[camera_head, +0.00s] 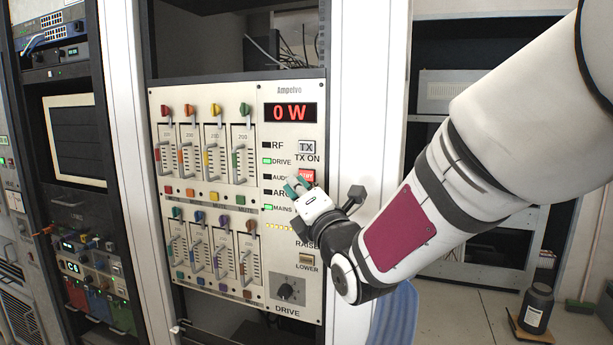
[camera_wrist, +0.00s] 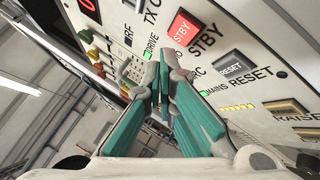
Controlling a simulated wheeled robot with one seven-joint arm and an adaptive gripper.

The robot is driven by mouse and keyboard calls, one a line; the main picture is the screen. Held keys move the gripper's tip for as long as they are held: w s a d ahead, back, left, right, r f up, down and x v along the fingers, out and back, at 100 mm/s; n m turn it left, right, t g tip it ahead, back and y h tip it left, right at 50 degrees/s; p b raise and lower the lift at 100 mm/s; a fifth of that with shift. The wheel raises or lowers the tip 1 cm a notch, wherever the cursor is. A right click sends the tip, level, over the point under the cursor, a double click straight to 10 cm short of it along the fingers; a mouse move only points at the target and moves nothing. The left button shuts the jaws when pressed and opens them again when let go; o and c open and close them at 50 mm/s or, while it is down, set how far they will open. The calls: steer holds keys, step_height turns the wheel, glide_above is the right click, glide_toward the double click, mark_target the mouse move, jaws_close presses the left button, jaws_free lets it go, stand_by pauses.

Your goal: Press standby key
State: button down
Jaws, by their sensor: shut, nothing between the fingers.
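The standby key is a red square button marked STBY (camera_head: 307,176) on the light transmitter panel (camera_head: 292,98), under the grey TX ON key (camera_head: 307,147). It also shows in the wrist view (camera_wrist: 184,28), fully uncovered. My gripper (camera_head: 294,184) is in front of the panel, just left of and below the red key in the head view. Its teal fingers are shut and empty. In the wrist view the fingertips (camera_wrist: 160,64) appear below and left of the key, apart from it in the picture. The exact gap to the panel is unclear.
A RESET key (camera_wrist: 229,66) lies near the standby key. The red display (camera_head: 290,112) reads 0 W. DRIVE and MAINS lamps are green. Sliders with coloured knobs and handles (camera_head: 212,150) fill the panel's left.

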steer(key=s, duration=0.2)
steer(key=s+a+p, duration=0.1)
steer(key=s, duration=0.1)
steer(key=shift+a, duration=0.2)
stand_by(0.5)
steer(key=s+d+f+m+g+h, duration=0.25)
steer(key=s+d+m, duration=0.25)
steer(key=d+m, duration=0.25)
steer(key=s+d+f+m+g+h, duration=0.2)
steer(key=s+d+m+g+h, duration=0.2)
steer(key=d+m, duration=0.35)
steer(key=s+d+f+m+g, duration=0.2)
steer(key=s+m, duration=0.2)
steer(key=s, duration=0.3)
steer(key=s+d+f+m+g+h, duration=0.1)
steer(key=s+d+f+m+g, duration=0.1)
steer(key=s+m, duration=0.3)
steer(key=s+d+f+m+g+h, duration=0.1)
steer(key=s+d+f+m+g, duration=0.1)
steer(key=s+m, duration=0.3)
steer(key=s+d+g, duration=0.1)
steer(key=s, duration=0.3)
steer(key=shift+d, duration=0.4)
